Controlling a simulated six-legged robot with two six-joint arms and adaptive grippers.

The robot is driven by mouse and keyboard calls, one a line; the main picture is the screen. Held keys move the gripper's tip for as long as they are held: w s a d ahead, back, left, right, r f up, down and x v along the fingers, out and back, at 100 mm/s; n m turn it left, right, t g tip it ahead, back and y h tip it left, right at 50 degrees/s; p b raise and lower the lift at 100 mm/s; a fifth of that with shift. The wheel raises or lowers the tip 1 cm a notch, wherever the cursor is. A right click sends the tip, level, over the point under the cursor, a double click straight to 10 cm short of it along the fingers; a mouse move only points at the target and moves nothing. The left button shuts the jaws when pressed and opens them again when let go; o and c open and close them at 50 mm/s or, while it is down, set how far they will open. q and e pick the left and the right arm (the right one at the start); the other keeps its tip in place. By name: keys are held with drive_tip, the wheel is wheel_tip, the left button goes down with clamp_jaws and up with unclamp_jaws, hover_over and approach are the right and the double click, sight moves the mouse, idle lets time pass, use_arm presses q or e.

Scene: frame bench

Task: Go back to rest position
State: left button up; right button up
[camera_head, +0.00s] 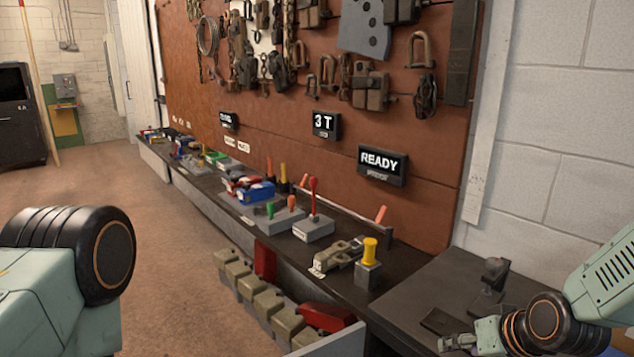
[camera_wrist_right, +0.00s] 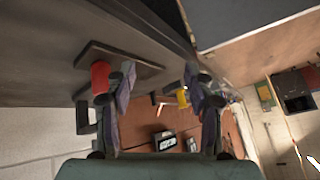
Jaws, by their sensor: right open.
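My right gripper (camera_head: 458,342) is low at the right of the head view, by the dark side table (camera_head: 425,280). In the right wrist view my right gripper (camera_wrist_right: 162,88) has its two fingers spread wide, with nothing between them. A red cylinder (camera_wrist_right: 100,78) on a dark plate (camera_wrist_right: 130,62) shows beside the left-hand finger in that view, apparently outside the gap. On the left of the head view my left arm (camera_head: 60,270) shows only in part; its gripper is out of frame.
A long bench (camera_head: 345,285) carries a yellow-topped block (camera_head: 369,262), a red-handled block (camera_head: 314,220) and other levers. A dark upright fitting (camera_head: 492,275) stands on the side table. A "READY" display (camera_head: 381,163) hangs on the brown board. Floor at left is open.

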drive_tip(key=s+a+f+g+h+b, duration=0.1)
drive_tip(key=s+a+f+g+b, duration=0.1)
drive_tip(key=s+f, duration=1)
drive_tip(key=s+a+f+g+h+b, duration=0.1)
drive_tip(key=s+f+g+b, duration=0.3)
drive_tip(key=s+f, duration=0.9)
drive_tip(key=s+a+g, duration=0.1)
drive_tip(key=s, duration=0.6)
drive_tip(key=shift+f, duration=0.15)
